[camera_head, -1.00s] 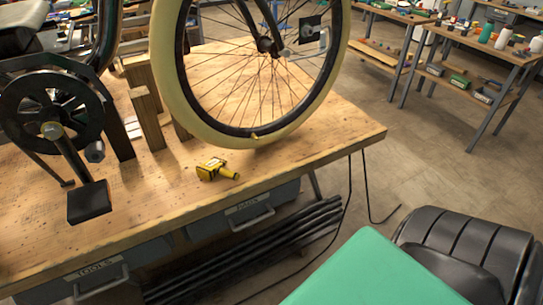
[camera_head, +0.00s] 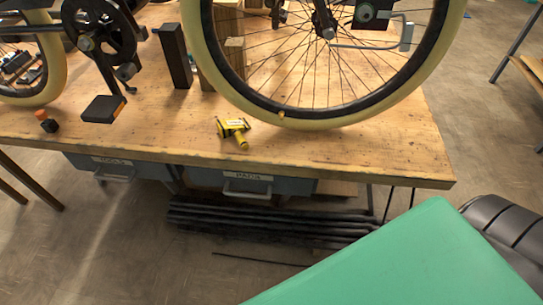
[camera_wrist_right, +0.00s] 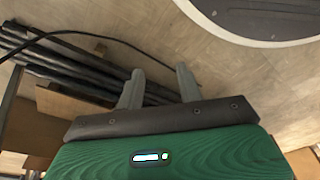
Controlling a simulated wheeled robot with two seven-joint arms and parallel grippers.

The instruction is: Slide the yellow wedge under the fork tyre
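A small yellow and dark piece, which looks like the yellow wedge (camera_head: 233,130), lies on the wooden bench top. It is in front of the fork tyre (camera_head: 330,121), a cream-sided tyre on a spoked wheel, with a small gap between them. The tyre's lower edge is close to the bench top; whether it touches cannot be told. My right gripper (camera_wrist_right: 160,76) shows in the right wrist view, its two grey fingers apart with nothing between them. It is away from the wedge, with floor and dark tubes beyond it. My left gripper is not in view.
Wooden blocks (camera_head: 174,56) stand upright behind the wedge. A pedal (camera_head: 103,108) hangs over the bench to the left, near a small orange-topped item (camera_head: 46,121). Drawers (camera_head: 245,182) and dark tubes (camera_head: 270,222) are below the bench. The bench front around the wedge is clear.

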